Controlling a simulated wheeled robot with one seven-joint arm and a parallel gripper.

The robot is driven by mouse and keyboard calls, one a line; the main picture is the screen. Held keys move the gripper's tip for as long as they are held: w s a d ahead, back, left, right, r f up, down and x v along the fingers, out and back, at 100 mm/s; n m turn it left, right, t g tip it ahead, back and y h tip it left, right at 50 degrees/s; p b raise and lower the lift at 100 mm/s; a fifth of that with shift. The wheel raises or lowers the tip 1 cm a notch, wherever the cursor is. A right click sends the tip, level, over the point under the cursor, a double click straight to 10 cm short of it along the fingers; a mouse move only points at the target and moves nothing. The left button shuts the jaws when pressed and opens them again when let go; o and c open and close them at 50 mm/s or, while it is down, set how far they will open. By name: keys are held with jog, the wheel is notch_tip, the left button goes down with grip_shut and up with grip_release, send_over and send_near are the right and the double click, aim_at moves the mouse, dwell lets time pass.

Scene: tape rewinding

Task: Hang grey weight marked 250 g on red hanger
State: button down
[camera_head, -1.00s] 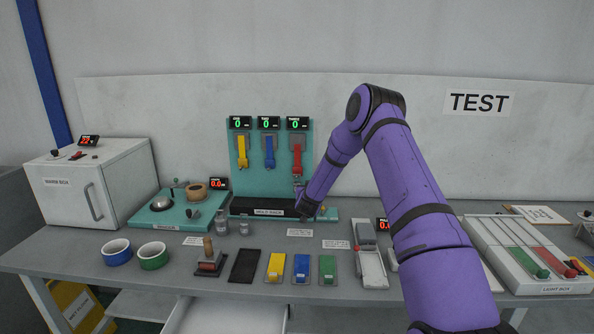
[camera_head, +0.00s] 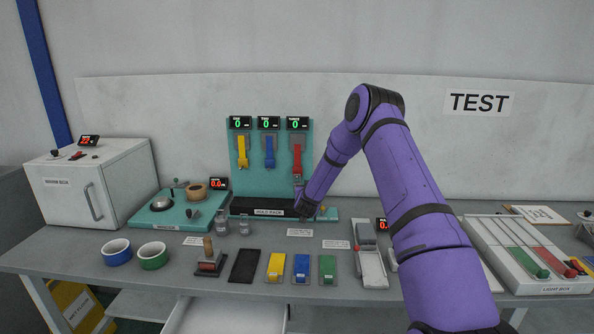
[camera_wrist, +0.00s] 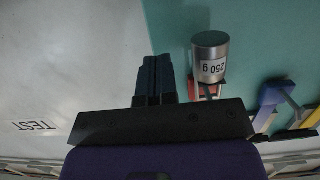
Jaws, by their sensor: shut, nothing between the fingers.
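The grey metal weight (camera_wrist: 210,58), labelled 250 g, shows upside down in the wrist view, end to end with the red hanger (camera_wrist: 207,90). It appears to hang from that hanger. In the head view the red hanger (camera_head: 297,158) is the rightmost of three on the teal board, with a small grey shape, the weight (camera_head: 298,188), at its lower end. My gripper (camera_wrist: 157,75) is shut and empty, its dark fingers beside the weight with a gap between. In the head view my gripper (camera_head: 304,209) is low in front of the board's right side, its fingertips unclear.
The yellow hanger (camera_head: 242,153) and blue hanger (camera_head: 269,152) are left of the red one. A dark rack (camera_head: 265,212) lies below the board. Two small glass-like or metal pieces (camera_head: 233,228) stand on the bench. Several coloured blocks line the front.

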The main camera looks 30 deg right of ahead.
jog(key=shift+w+a, duration=0.45)
jog(key=shift+a, duration=0.2)
jog(key=shift+w+a, duration=0.4)
jog(key=shift+a, duration=0.2)
dwell(1.8)
jog(key=shift+s+d, duration=0.3)
jog(key=shift+d, duration=0.05)
dwell(4.2)
